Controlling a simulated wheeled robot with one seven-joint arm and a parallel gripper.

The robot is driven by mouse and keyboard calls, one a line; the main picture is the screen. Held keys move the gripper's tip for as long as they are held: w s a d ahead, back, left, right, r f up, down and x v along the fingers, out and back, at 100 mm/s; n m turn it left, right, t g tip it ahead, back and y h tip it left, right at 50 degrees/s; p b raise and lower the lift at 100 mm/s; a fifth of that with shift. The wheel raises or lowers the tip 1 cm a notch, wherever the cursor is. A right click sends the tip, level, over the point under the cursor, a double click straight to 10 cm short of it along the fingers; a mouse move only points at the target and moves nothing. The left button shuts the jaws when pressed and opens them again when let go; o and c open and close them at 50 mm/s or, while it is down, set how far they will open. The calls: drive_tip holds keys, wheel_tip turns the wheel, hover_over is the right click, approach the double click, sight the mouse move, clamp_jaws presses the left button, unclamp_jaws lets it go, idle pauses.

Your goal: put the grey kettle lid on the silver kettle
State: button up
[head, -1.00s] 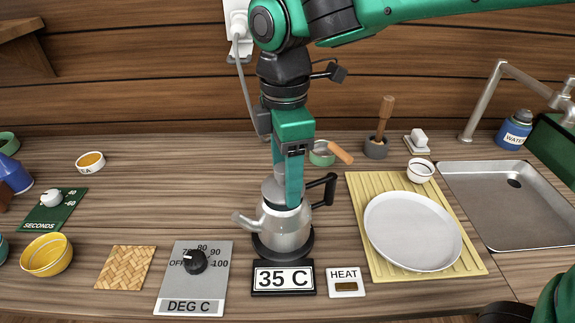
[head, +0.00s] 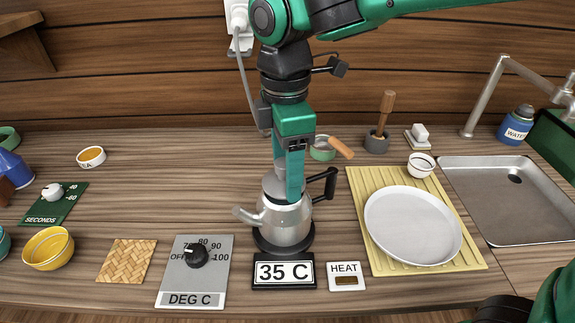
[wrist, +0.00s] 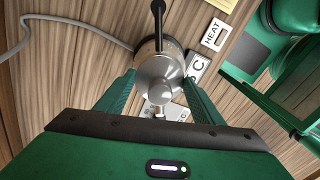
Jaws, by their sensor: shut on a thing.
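The silver kettle (head: 285,227) stands upright on the round black heating base, its spout to the left and black handle to the right. My gripper (head: 293,195) points straight down over the kettle's top. The grey kettle lid (wrist: 158,82) is between my fingers in the wrist view, one finger on each side, and my gripper (wrist: 158,92) is shut on it. The lid is over the kettle's mouth, in line with it. My near finger hides part of the lid in the head view, so I cannot tell whether it is fully seated.
A DEG C dial panel (head: 193,285), a 35 C display (head: 284,271) and a HEAT switch (head: 346,277) lie in front. A white plate (head: 413,226) is on a yellow board at right. A small wooden-handled pan (head: 323,150) is behind the kettle.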

drive_tip(key=shift+f, duration=0.95)
drive_tip(key=o, duration=1.1)
drive_tip(key=shift+r, duration=0.1)
drive_tip(key=r, duration=1)
drive_tip(key=shift+w+r, duration=0.2)
drive_tip(key=shift+r, duration=0.05)
